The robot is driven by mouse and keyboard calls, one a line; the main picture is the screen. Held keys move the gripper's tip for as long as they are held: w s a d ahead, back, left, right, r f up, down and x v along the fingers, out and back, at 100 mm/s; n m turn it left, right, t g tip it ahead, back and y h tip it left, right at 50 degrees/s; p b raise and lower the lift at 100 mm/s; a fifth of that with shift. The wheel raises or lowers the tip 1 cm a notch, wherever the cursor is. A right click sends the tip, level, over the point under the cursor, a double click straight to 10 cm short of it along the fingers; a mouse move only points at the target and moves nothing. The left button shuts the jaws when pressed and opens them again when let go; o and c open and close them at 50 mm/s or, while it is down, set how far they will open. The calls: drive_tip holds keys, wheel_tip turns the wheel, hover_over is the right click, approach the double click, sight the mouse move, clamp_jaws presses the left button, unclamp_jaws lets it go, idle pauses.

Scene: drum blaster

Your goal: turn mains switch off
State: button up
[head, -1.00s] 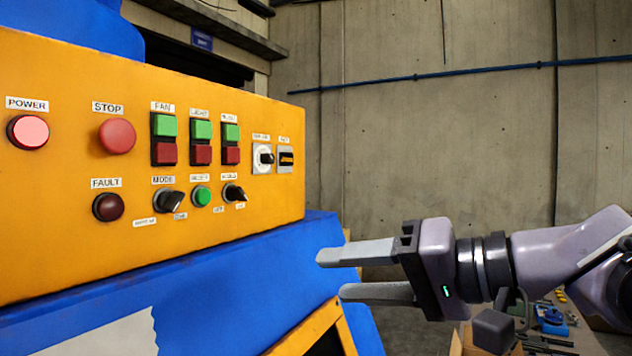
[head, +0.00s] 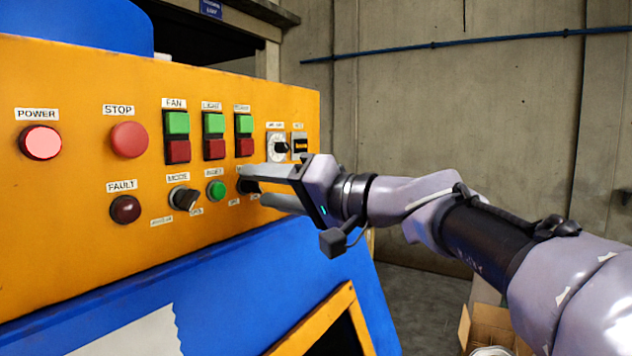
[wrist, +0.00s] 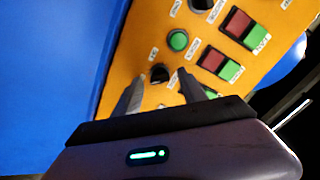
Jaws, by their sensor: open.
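The mains switch (head: 244,185) is a black rotary knob at the right end of the lower row on the orange panel. My gripper (head: 254,186) is in front of it and partly hides it and its label in the head view. In the wrist view the knob (wrist: 160,73) shows between the two grey fingertips of my gripper (wrist: 160,82). The fingers are apart, one on each side of the knob. I cannot tell whether they touch it. The power lamp (head: 41,142) glows pale pink.
The mode knob (head: 183,198) and a green button (head: 216,191) sit left of the mains switch. Green and red button pairs (head: 244,136) are just above. A white-plated knob (head: 278,147) is at upper right. The blue housing (head: 230,285) slopes out below the panel.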

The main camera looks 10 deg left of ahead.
clamp_jaws()
drive_tip(key=shift+m, duration=0.3)
drive_tip(key=m, duration=0.3)
drive_tip(key=shift+m+b, duration=0.3)
drive_tip(key=m, duration=0.3)
drive_tip(key=shift+m, duration=0.3)
drive_tip(key=m+p, duration=0.1)
drive_tip(key=m, duration=0.3)
drive_tip(key=shift+r+p, duration=0.1)
drive_tip(key=shift+p, duration=0.3)
drive_tip(key=shift+m+p, duration=0.75)
drive_tip(key=shift+m, duration=1.35)
